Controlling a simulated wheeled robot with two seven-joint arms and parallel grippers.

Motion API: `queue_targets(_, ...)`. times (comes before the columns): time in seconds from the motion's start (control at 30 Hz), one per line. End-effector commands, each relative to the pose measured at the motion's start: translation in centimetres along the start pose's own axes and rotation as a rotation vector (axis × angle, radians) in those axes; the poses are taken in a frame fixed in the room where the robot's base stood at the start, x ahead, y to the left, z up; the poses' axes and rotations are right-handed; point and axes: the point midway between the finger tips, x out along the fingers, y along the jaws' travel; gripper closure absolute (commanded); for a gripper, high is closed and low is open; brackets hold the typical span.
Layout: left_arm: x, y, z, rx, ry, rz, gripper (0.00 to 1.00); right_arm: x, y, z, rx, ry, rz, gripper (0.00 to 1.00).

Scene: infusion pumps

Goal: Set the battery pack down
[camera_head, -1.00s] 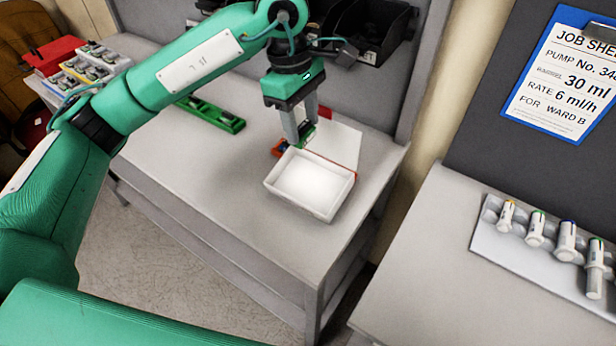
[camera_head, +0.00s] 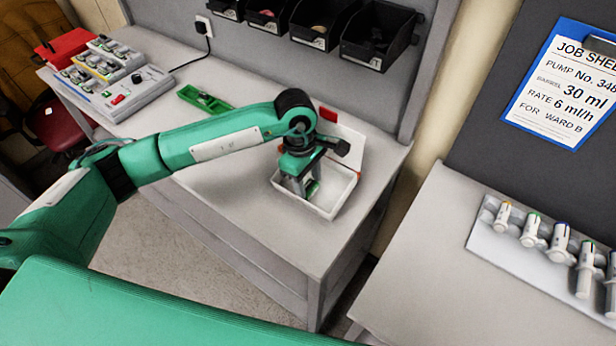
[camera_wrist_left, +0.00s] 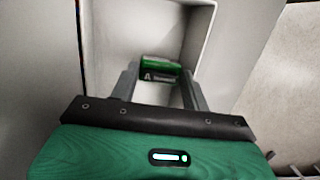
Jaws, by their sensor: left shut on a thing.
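My left gripper (camera_head: 304,188) is over the open white tray (camera_head: 335,198) on the left bench, with its fingertips inside the tray's outline. It is shut on a small green battery pack (camera_head: 313,187). In the left wrist view the battery pack (camera_wrist_left: 160,69), green with a dark labelled face, sits between the fingers in front of the tray's white inside. I cannot tell whether the pack touches the tray floor. My right gripper is not in view.
A green holder (camera_head: 205,100) and a grey device (camera_head: 120,92) stand on the bench (camera_head: 240,222). Black bins (camera_head: 378,35) hang behind. Bench space left of the tray is clear.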

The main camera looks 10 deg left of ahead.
Motion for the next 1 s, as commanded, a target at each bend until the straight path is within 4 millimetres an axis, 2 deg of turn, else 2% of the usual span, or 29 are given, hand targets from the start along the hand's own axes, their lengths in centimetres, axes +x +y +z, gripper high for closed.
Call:
queue_targets(0.17, 0.5, -0.1, -0.1, -0.001, 0.001, -0.004, 0.87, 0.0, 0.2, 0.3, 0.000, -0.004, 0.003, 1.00)
queue_targets(0.2, 0.6, -0.1, -0.1, -0.001, 0.001, -0.005, 0.51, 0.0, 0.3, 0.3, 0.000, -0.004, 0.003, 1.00)
queue_targets(0.3, 0.6, -0.1, -0.1, -0.002, 0.001, -0.005, 0.32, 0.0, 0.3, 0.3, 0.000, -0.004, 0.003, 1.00)
queue_targets(0.7, -0.1, 0.0, -0.1, -0.001, 0.001, 0.000, 0.32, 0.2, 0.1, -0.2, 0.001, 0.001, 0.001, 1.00)
queue_targets(0.83, -1.8, 0.1, -0.1, 0.000, 0.002, 0.003, 0.32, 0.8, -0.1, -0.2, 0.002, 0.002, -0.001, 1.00)
queue_targets(1.0, -5.5, 0.1, -0.2, 0.000, 0.003, 0.004, 0.32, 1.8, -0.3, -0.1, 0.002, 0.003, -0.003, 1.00)
